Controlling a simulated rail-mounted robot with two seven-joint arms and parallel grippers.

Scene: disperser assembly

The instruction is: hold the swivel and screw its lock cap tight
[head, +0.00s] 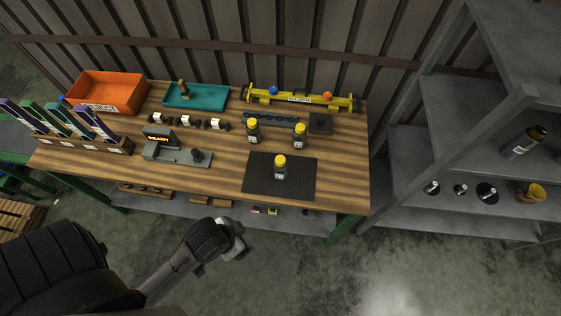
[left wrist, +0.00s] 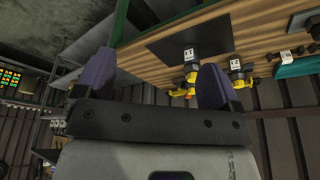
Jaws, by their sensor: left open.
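A small dark piece with a white label and a yellow cap (head: 280,167) stands upright on a black mat (head: 254,184) at the bench's front right. I take it for the swivel and its lock cap, but cannot be sure. Two similar pieces (head: 253,131) (head: 299,136) stand behind the mat. The left wrist view shows one on the mat (left wrist: 191,58) and another beside it (left wrist: 236,68), upside down. My left gripper (head: 237,238) is open and empty in front of the bench, apart from the pieces. My right gripper is not in view.
The wooden bench holds an orange bin (head: 108,90), a teal tray (head: 210,97), a yellow beam (head: 290,96), a grey fixture (head: 172,152) and a rack of coloured holders (head: 90,142). A grey shelf (head: 430,216) stands right.

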